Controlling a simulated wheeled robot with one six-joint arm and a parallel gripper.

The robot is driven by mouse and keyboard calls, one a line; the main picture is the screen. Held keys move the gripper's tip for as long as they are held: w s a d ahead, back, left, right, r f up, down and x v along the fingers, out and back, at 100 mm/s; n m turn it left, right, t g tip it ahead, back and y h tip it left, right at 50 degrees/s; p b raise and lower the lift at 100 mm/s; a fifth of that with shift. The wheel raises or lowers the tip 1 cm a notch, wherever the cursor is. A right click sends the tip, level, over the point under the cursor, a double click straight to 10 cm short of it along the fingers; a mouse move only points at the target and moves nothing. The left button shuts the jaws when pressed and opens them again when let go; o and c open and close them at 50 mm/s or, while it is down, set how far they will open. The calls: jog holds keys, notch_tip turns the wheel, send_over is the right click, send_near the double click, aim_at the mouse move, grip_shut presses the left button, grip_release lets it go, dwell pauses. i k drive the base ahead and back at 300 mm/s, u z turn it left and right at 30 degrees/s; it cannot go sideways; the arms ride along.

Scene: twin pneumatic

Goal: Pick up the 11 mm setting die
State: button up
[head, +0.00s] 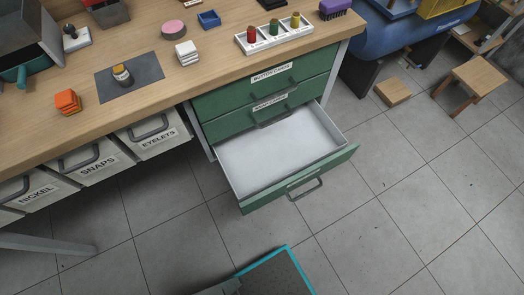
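A white holder (249,47) stands on the wooden bench at the back right. A short piece with a yellowish band (121,75) stands on a dark mat (148,70) on the bench. I cannot tell which of these is the 11 mm setting die. My gripper is not in view.
A green drawer (326,167) stands pulled out and looks empty. White bins (153,134) labelled nickel, snaps and eyelets hang under the bench edge. A wooden stool (478,75) stands right.

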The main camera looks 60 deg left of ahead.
aim_at(120, 71)
jog(key=u, duration=3.25)
jog(key=k, duration=0.6)
jog(key=u, duration=0.85)
jog(key=i, duration=1)
jog(key=z, duration=0.7)
